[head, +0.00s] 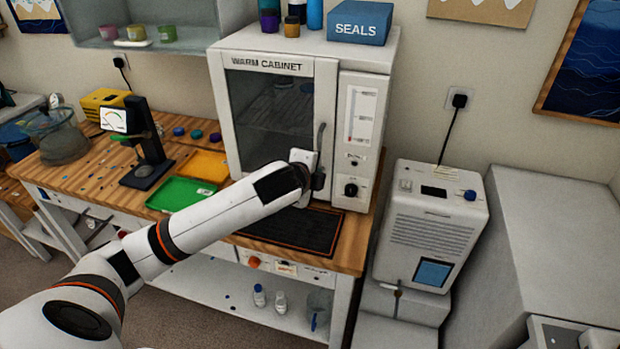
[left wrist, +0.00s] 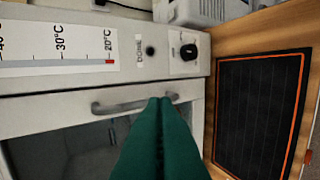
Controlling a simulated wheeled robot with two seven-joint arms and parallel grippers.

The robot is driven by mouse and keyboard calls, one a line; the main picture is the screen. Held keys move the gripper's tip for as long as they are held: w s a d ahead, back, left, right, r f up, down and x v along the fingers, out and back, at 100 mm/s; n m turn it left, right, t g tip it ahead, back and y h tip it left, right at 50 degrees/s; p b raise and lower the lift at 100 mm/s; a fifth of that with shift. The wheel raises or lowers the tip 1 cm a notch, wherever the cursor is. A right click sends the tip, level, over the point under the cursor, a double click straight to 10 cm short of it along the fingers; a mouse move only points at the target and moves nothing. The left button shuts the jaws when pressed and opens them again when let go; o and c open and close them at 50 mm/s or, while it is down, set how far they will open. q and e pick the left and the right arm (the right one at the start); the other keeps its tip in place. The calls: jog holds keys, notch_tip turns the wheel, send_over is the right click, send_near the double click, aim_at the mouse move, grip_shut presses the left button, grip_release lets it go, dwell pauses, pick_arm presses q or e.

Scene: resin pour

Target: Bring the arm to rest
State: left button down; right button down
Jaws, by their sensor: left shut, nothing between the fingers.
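My left arm (head: 205,222) reaches in from the lower left to the front of the white warm cabinet (head: 360,55). My left gripper (head: 318,180) is at the cabinet's door handle (head: 321,140), its fingers mostly hidden by the wrist in the head view. In the left wrist view its green fingers (left wrist: 160,103) are shut together and empty, with their tips at the handle (left wrist: 125,106). I cannot tell whether they touch it. The cabinet door (head: 270,105) looks shut. My right gripper is not in view.
A black mat with an orange border (head: 290,232) lies below the cabinet door. Green (head: 178,194) and orange (head: 203,163) trays and a dark stand with a display (head: 148,150) are to the left. A white machine (head: 432,225) stands right of the bench.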

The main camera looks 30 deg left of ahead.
pick_arm(q)
jog(key=s+d+f+n+g+h, duration=0.1)
jog(key=s+d+f+n+g, duration=0.35)
jog(key=s, duration=0.65)
jog(key=s+d+f+n+g, duration=0.1)
jog(key=s+d+f+n, duration=0.1)
jog(key=s+f+n, duration=0.5)
jog(key=s+d+f+n+g+h, duration=0.1)
jog(key=s+d+f+n+g, duration=0.45)
jog(key=s, duration=0.85)
notch_tip(320, 180, down, 31)
jog(key=s+a+m+t+b, duration=0.1)
jog(key=s+a+m+b, duration=0.1)
jog(key=m+b, duration=0.1)
jog(key=s+a+f+b, duration=0.2)
jog(key=s+a+f, duration=0.1)
jog(key=s+f, duration=1.3)
jog(key=shift+s+f+g, duration=0.35)
jog(key=shift+f+g, duration=0.05)
jog(key=shift+f, duration=0.55)
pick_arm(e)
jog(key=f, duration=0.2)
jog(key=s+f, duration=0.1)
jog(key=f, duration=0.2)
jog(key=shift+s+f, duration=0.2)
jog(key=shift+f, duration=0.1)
